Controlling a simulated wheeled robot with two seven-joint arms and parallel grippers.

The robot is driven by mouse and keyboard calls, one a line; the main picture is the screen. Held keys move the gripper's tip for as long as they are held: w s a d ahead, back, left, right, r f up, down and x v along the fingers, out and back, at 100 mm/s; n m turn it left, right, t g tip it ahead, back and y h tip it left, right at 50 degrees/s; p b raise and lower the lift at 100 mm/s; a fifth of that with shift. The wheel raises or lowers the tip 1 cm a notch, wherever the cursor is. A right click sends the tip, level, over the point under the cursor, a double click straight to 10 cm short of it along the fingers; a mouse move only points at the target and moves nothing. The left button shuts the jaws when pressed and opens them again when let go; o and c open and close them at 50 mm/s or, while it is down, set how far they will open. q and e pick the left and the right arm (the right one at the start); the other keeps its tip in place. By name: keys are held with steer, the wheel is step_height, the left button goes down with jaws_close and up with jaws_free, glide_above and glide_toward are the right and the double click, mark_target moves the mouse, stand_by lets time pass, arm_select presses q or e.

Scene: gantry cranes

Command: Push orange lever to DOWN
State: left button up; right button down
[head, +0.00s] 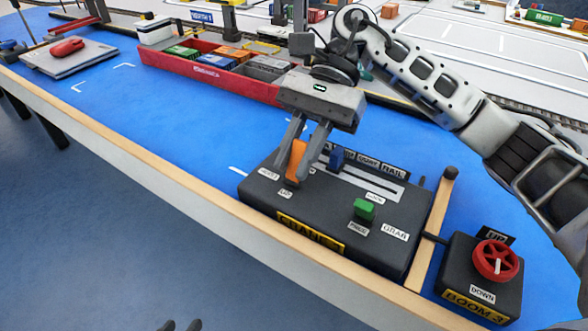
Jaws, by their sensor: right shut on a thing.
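The orange lever (297,160) stands up from the left part of a black control box labelled CRANE (330,235). A small label reading UP (285,193) is at its near side. My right gripper (301,178) comes down from above and is shut on the orange lever, one finger on each side. The fingers hide part of the lever and its slot, so its exact position is hard to tell. Two dark tips at the bottom edge seem to be my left gripper (181,326); they are apart and empty, away from the box.
A blue lever (336,158) and a green button (364,209) are on the same box. A BOOM box (478,290) with a red wheel (495,261) stands to the right. A red ship (190,80) with containers lies behind.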

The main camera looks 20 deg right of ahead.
steer(key=shift+w+d+f+g+y+b, duration=0.1)
steer(key=shift+d+g+y+b, duration=0.15)
steer(key=shift+y+b, duration=0.25)
arm_select(q)
steer(key=shift+w+d+f, duration=0.1)
steer(key=shift+d+f, duration=0.05)
steer(key=shift+f, duration=0.3)
steer(key=shift+w+d+f, duration=0.1)
steer(key=shift+d+f, duration=0.05)
steer(key=shift+f, duration=0.25)
arm_select(e)
steer(key=c, duration=1.3)
jaws_free()
steer(key=shift+w+d+r, duration=0.15)
steer(key=shift+w+r, duration=0.05)
arm_select(q)
step_height(320, 180, up, 10)
steer(key=s+a+t+p, duration=0.1)
steer(key=a+t+p, duration=0.1)
steer(key=p, duration=0.4)
steer(key=shift+a+y, duration=0.25)
steer(key=shift+y, duration=0.05)
arm_select(e)
steer(key=v, duration=1.5)
steer(key=shift+w+d, duration=0.15)
steer(key=shift+d, duration=0.05)
